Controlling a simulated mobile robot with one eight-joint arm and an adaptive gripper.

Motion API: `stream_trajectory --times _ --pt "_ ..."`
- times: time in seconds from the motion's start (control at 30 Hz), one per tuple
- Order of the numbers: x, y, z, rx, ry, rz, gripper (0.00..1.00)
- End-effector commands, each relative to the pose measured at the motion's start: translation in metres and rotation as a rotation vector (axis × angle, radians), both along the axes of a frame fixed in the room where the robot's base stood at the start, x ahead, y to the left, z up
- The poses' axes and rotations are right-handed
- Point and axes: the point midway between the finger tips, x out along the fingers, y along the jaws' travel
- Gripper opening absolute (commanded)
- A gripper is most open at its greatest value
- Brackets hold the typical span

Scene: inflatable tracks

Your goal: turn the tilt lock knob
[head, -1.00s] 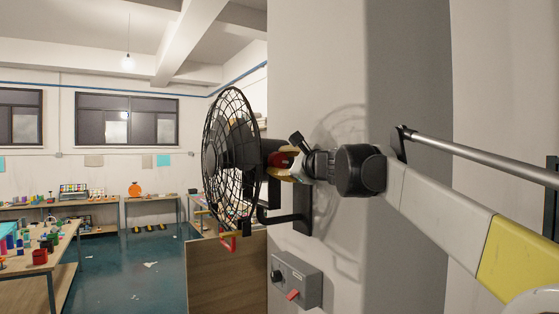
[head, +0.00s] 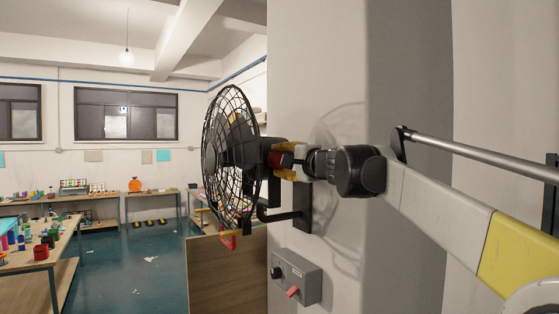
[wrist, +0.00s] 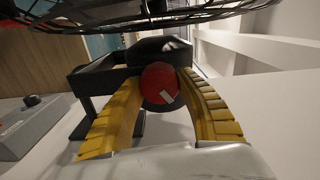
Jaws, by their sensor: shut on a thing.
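The tilt lock knob is a round red knob with a white mark on its face. In the wrist view the knob (wrist: 160,83) sits between the two yellow fingers of my gripper (wrist: 159,80), one on each side. In the head view the knob (head: 279,160) is at the side of the black caged fan (head: 229,157), partly hidden by my gripper (head: 284,159), which is shut on it. The white mark points toward the lower right in the wrist view.
The fan hangs on a black bracket (head: 303,205) fixed to a grey column (head: 340,65). A grey switch box (head: 297,278) with a black knob and a red switch is below it. A wooden panel (head: 225,275) stands at lower left. Tables with small objects are far left.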

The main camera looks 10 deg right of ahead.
Motion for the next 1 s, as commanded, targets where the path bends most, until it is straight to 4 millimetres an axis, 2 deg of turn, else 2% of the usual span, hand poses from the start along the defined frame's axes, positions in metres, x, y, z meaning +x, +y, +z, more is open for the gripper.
stream_trajectory --times 0.57,0.6,0.63,0.67,1.0 --pt "0.0003 -0.0004 0.0011 -0.025 -0.009 -0.002 0.12" --pt "0.0003 -0.0005 0.0012 -0.025 -0.009 -0.002 0.55" --pt "0.0002 -0.0005 0.0011 -0.025 -0.009 -0.002 0.64" --pt "0.0003 -0.0004 0.0011 -0.025 -0.009 -0.001 0.67" --pt "-0.0033 -0.0014 0.0007 -0.026 -0.008 -0.001 0.67"
